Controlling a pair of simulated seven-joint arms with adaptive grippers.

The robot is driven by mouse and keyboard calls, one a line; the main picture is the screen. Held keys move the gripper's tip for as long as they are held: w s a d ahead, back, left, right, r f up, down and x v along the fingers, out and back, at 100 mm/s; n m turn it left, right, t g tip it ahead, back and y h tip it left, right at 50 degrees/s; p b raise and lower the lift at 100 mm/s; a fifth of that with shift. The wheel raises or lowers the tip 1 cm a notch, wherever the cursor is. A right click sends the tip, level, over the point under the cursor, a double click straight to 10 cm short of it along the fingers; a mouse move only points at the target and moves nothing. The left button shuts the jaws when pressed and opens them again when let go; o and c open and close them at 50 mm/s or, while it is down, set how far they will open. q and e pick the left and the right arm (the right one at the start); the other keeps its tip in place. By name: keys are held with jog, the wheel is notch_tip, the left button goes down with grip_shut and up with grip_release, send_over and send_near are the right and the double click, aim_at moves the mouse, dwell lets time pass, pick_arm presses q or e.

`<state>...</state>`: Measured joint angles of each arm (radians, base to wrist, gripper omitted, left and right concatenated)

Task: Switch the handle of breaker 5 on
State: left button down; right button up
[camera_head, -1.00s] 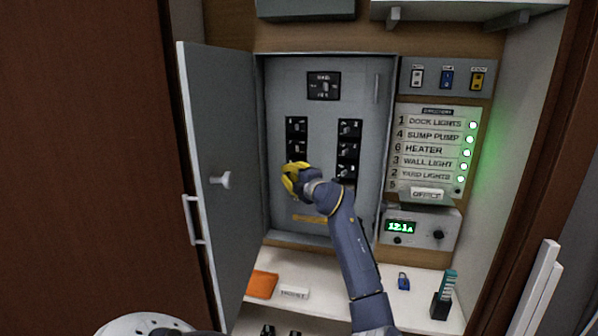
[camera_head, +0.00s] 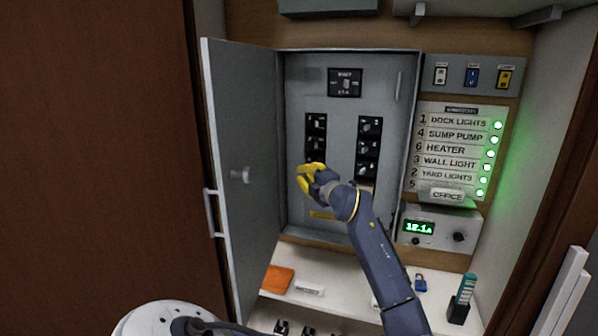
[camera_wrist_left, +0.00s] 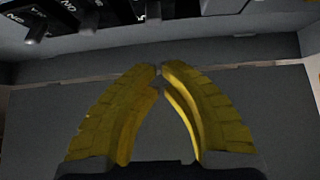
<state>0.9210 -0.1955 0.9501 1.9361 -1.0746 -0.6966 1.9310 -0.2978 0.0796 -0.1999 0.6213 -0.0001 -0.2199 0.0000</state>
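The grey breaker panel (camera_head: 345,110) stands open with two columns of black breakers. Breaker 5, at the foot of the left column (camera_head: 316,140), is mostly hidden by my gripper, so its handle position cannot be read in the head view. My left gripper (camera_head: 303,180) has yellow fingers and is in front of the panel just below that column. In the left wrist view its fingertips (camera_wrist_left: 159,70) nearly meet with nothing between them. Dark handles (camera_wrist_left: 38,30) show beyond the tips there. The office light (camera_head: 480,193) in row 5 glows green. My right gripper is not in view.
The cabinet door (camera_head: 240,130) hangs open at the left. The directory (camera_head: 455,150) has all its lights green, above a meter (camera_head: 418,227) reading 12.1A. The shelf below holds an orange item (camera_head: 278,279), a blue padlock (camera_head: 420,283) and a dark holder (camera_head: 460,305).

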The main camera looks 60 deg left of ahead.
pick_arm(q)
jog(key=shift+w+d, duration=0.15)
jog(key=shift+d, duration=1.35)
jog(key=shift+w+d, duration=0.15)
jog(key=shift+d, duration=1.3)
jog(key=shift+f, duration=0.1)
